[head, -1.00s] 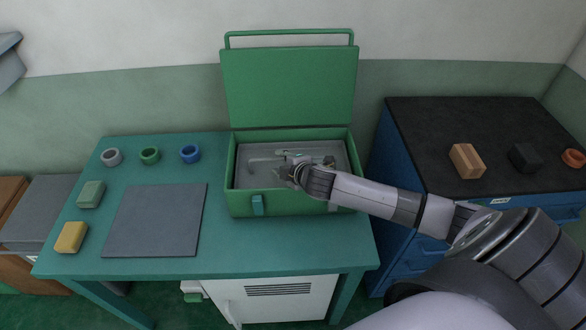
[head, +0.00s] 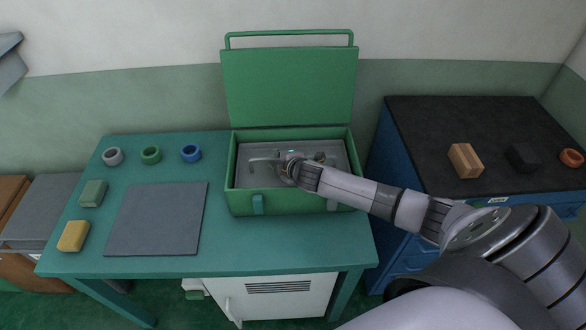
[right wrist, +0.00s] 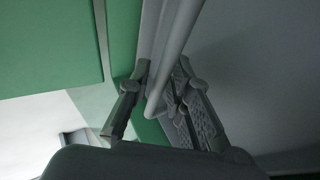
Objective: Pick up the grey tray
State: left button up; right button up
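The grey tray (head: 335,155) lies inside the open green box (head: 290,203) on the teal table. It has a grey bar handle (head: 262,160) standing above it, partly hidden by my right gripper. My right gripper (head: 287,168) is over the tray at this handle. In the right wrist view my right gripper (right wrist: 162,95) has its two fingers apart, one on each side of the handle bar (right wrist: 172,55). I cannot see either finger clearly pressing on the bar. My left gripper is not in view.
The box's lid (head: 290,88) stands upright behind it. A flat grey mat (head: 155,220) lies bare to the left. Several rings and blocks stand along the table's left and back. A blue cabinet with a black top (head: 480,130) is on the right.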

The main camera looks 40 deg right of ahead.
grip_shut()
dwell(0.5)
